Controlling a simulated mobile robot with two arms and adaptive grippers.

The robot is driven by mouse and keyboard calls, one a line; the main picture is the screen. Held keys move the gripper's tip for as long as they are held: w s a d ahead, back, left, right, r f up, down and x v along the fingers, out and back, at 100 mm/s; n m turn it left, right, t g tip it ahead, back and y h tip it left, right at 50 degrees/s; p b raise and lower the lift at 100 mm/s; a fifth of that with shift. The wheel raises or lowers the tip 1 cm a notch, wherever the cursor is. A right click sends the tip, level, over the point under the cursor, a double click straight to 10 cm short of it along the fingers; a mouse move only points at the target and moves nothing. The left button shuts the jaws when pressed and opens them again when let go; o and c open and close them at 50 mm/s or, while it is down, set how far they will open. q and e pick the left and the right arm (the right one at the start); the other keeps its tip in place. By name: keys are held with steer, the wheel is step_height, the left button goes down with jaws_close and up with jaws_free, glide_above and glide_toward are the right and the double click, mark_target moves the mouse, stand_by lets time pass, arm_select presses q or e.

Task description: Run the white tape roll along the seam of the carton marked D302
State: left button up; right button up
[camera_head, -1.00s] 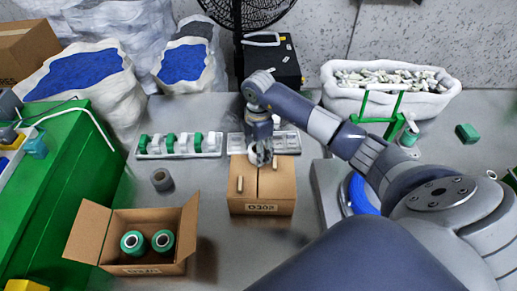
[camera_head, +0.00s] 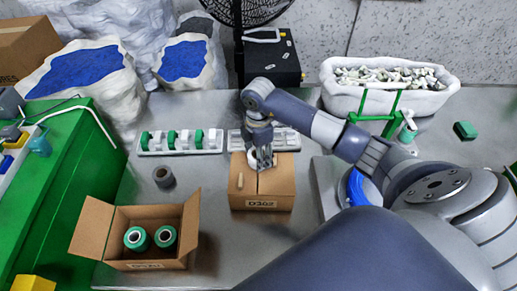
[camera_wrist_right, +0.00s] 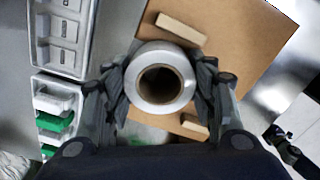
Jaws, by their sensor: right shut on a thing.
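The closed carton marked D302 (camera_head: 275,190) stands on the grey table in the head view, its label on the front face and its seam running from back to front across the top. My right gripper (camera_head: 261,162) is over the back part of the carton's top, close to the seam. It is shut on the white tape roll (camera_wrist_right: 160,77), which shows between the fingers in the right wrist view with its brown core facing the camera. The carton top (camera_wrist_right: 230,40) lies beneath it. I cannot tell whether the roll touches the carton. My left gripper is out of view.
An open carton (camera_head: 90,229) with two green rolls (camera_head: 137,239) stands front left. A grey roll (camera_head: 163,176) and a tray of green and white pieces (camera_head: 181,141) lie left of D302. A second tray (camera_head: 284,140) sits behind it. A white bin (camera_head: 388,100) stands back right.

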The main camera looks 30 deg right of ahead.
steer(key=shift+s+a+f+p, duration=0.1)
steer(key=shift+s+a+p, duration=0.7)
steer(key=shift+s, duration=0.4)
steer(key=shift+s+a+p, duration=0.7)
steer(key=shift+s+a, duration=0.15)
steer(key=shift+s, duration=0.25)
steer(key=shift+s, duration=0.1)
steer(key=shift+s+a+p, duration=0.6)
steer(key=shift+s+a, duration=0.2)
steer(key=shift+s, duration=0.25)
steer(key=shift+s+a+p, duration=0.6)
steer(key=shift+s+a, duration=0.15)
steer(key=shift+s, duration=0.3)
step_height(320, 180, up, 7)
steer(key=p, duration=0.6)
